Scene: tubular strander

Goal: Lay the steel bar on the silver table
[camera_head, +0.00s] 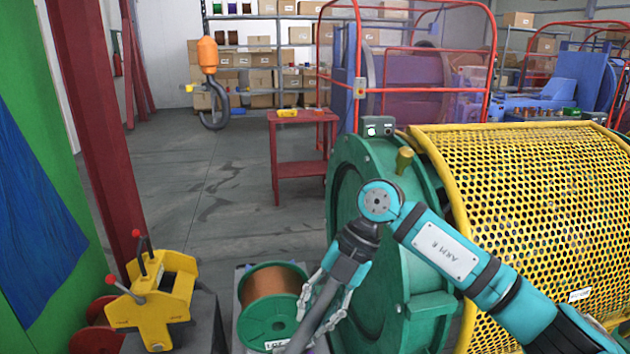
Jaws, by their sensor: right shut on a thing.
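My right gripper (324,302) is at the lower middle of the head view, at the end of my teal arm, pointing down. Its pale fingers are closed around a grey bar (304,333), which I take as the steel bar. The bar slants down to the left, and its lower end runs towards the bottom edge of the picture. It is in front of the right side of a copper wire spool; I cannot tell whether they touch. I cannot clearly make out a silver table; only a grey edge shows beside the spool. My left gripper is not in view.
The green-flanged spool (268,305) is close left of the gripper. A yellow device (158,300) with red-knobbed levers stands further left. The green machine ring (345,165) and yellow mesh guard (540,190) crowd the right. A red table (300,170) stands behind; floor at centre left is clear.

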